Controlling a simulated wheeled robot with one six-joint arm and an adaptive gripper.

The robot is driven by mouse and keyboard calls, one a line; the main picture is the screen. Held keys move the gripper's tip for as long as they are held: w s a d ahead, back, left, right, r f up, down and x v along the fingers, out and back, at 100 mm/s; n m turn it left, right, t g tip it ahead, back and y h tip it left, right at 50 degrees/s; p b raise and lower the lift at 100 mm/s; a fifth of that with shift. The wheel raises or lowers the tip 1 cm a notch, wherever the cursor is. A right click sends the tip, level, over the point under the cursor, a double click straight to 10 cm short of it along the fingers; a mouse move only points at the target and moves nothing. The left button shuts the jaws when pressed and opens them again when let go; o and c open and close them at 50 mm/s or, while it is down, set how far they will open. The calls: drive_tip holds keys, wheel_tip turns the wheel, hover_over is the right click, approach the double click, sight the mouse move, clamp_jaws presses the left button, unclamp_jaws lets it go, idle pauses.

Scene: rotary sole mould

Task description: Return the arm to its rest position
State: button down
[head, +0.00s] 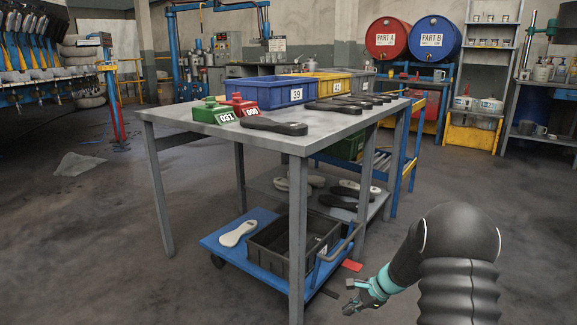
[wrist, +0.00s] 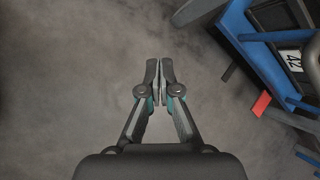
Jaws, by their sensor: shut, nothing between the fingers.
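My gripper (wrist: 160,72) is shut and empty, with its fingertips together over bare grey floor in the wrist view. In the head view my gripper (head: 350,297) is low at the lower right, at the end of my bent arm. It is to the right of the blue cart (head: 233,265) and the near leg of the grey table (head: 170,118). It touches nothing that I can see.
The blue cart carries a dark crate (head: 262,262) and a pale sole (head: 238,233). A red piece (head: 351,265) is by the cart's right side. The table bears a blue bin (head: 270,92), a yellow bin (head: 325,85) and dark soles (head: 274,126). Floor at right is open.

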drive_tip(key=s+a+r+n+t+h+p, duration=0.1)
drive_tip(key=s+r+n+h+p, duration=0.2)
drive_tip(key=s+r+n, duration=0.5)
drive_tip(key=s+a+r+n+t+h+p, duration=0.2)
drive_tip(key=s+r+n, duration=0.6)
drive_tip(key=s+r, duration=1.9)
drive_tip(key=h+p, duration=0.1)
drive_tip(key=p, duration=0.1)
drive_tip(key=shift+r+p, duration=0.35)
drive_tip(key=shift+p, duration=0.05)
